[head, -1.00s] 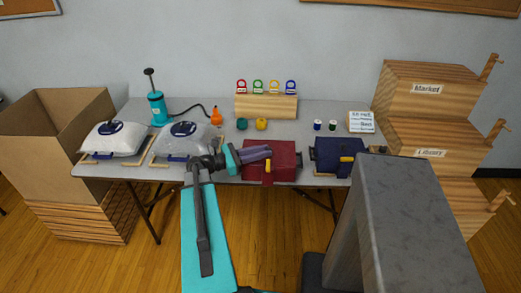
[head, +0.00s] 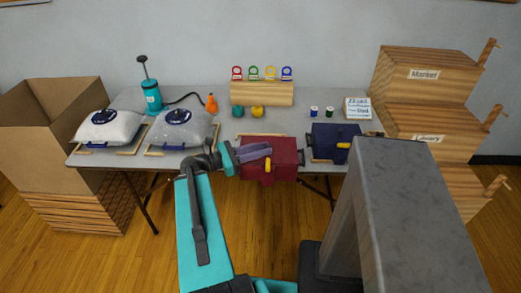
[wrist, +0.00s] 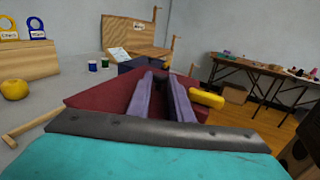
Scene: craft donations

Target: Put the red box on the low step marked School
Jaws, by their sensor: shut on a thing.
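The red box (head: 284,166) with a yellow latch is at the front edge of the table, in front of a light wooden strip. My gripper (head: 268,151) is shut on the red box, its purple fingers reaching over the top from the left. In the wrist view the red box (wrist: 95,93) spreads around and beyond the fingers. I cannot tell if its underside touches the table. The wooden steps (head: 425,60) stand at the right, with Market on top and Library in the middle. The lowest step (head: 458,200) is partly hidden, and no School label shows.
A dark blue box (head: 325,140) stands close to the right of the red box. Two white bags (head: 108,128) lie at the left of the table (head: 210,95). A cardboard bin (head: 50,120) is far left.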

